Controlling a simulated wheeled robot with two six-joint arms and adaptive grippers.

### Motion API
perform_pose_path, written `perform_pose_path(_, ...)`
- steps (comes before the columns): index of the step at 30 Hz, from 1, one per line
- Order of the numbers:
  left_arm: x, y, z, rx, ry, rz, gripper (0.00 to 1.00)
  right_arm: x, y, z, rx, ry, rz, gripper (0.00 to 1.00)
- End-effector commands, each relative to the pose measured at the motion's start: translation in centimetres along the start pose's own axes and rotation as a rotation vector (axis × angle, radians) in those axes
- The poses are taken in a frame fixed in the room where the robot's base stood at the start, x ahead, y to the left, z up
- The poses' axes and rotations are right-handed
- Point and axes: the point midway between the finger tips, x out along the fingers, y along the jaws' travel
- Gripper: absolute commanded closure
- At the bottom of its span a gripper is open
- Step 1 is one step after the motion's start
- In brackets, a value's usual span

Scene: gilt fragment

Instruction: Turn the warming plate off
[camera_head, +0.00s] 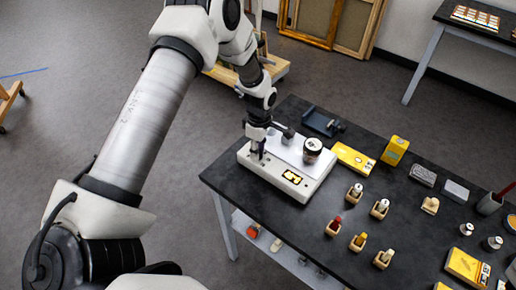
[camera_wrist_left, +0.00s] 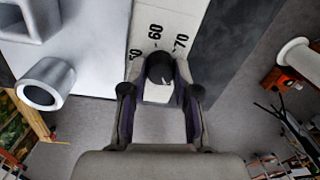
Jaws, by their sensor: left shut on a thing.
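The warming plate (camera_head: 318,186) is a white box with a lit yellow display (camera_head: 292,177) on its front, standing on the dark table. In the left wrist view its white panel (camera_wrist_left: 172,14) carries the printed marks 50, 60 and 70. The black dial knob (camera_wrist_left: 160,68) sits below the marks, near the 60. My left gripper (camera_head: 257,156) is at the plate's left front end. In the left wrist view its fingers (camera_wrist_left: 160,88) are shut on the knob, one on each side. The gripper hides the knob in the head view. My right gripper is out of view.
A metal cylinder (camera_wrist_left: 45,85) is close to the gripper's left in the wrist view. A yellow box (camera_head: 352,157) and several small bottles in wooden holders stand to the right on the table (camera_head: 312,222).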

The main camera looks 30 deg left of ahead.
Motion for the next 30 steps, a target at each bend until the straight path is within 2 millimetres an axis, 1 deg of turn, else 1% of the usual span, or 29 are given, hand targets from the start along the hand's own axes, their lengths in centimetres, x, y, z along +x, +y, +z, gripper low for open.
perform_pose_path(1, 0.2, -0.2, 0.0, -0.006, 0.000, -0.007, 1.00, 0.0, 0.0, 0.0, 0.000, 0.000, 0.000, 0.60)
perform_pose_path(13, 0.2, -0.2, 0.0, -0.012, -0.001, -0.005, 1.00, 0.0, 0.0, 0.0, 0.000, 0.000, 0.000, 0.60)
perform_pose_path(14, 0.2, -0.2, 0.0, -0.011, -0.001, -0.005, 0.60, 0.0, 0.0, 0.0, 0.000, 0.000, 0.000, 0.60)
perform_pose_path(15, 0.2, -0.2, 0.0, -0.011, -0.001, -0.005, 0.46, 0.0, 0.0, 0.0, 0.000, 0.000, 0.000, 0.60)
perform_pose_path(25, -0.2, 0.0, 0.0, -0.010, -0.001, 0.000, 0.45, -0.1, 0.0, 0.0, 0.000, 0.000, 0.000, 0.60)
perform_pose_path(28, -1.2, 0.1, 0.0, -0.010, -0.001, 0.002, 0.45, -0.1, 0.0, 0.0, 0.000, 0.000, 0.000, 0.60)
perform_pose_path(30, -2.6, 0.1, 0.0, -0.009, -0.002, 0.003, 0.45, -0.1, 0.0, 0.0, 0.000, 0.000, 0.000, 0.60)
